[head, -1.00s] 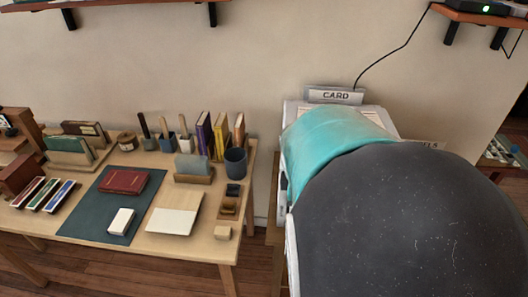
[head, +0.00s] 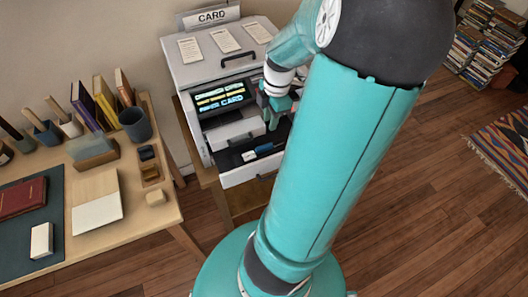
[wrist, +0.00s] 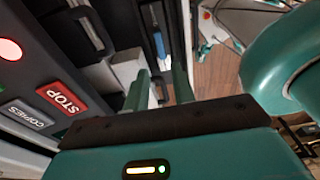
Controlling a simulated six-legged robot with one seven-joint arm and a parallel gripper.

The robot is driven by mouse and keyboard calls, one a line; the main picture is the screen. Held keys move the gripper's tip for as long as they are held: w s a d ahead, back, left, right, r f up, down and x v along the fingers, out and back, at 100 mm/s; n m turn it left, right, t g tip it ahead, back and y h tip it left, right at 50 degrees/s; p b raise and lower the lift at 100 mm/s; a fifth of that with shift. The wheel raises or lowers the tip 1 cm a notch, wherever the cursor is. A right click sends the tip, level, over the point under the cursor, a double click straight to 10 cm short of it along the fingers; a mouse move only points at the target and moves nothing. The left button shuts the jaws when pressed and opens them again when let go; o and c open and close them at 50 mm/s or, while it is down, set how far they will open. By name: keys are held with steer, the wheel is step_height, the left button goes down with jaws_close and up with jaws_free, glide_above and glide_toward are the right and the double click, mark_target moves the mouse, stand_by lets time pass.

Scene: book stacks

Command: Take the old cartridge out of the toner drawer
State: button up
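The card machine (head: 215,72) stands on a wooden stand, and its dark-lined toner drawer (head: 240,174) is pulled out at the front. A small blue and white piece (head: 258,150), which looks like the cartridge, lies in the drawer. In the wrist view a blue strip on it (wrist: 159,45) shows beyond my fingertips. My gripper (head: 273,118) points down above the drawer, beside the machine's front. The drawer's right end is hidden behind my arm.
The lit panel (head: 222,98) is close beside my gripper; the wrist view shows a red STOP button (wrist: 62,97). A wooden table (head: 165,205) with books, cups and blocks stands left. Open wooden floor (head: 420,190) lies right, with book stacks (head: 478,45) behind.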

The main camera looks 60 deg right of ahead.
mark_target(264, 146)
steer(key=f, duration=0.3)
steer(key=a+f, duration=0.1)
steer(key=f, duration=0.3)
steer(key=w+f, duration=0.1)
steer(key=f, duration=0.2)
steer(key=shift+a+f, duration=0.3)
steer(key=shift+f, duration=0.1)
steer(key=shift+c, duration=0.4)
jaws_close()
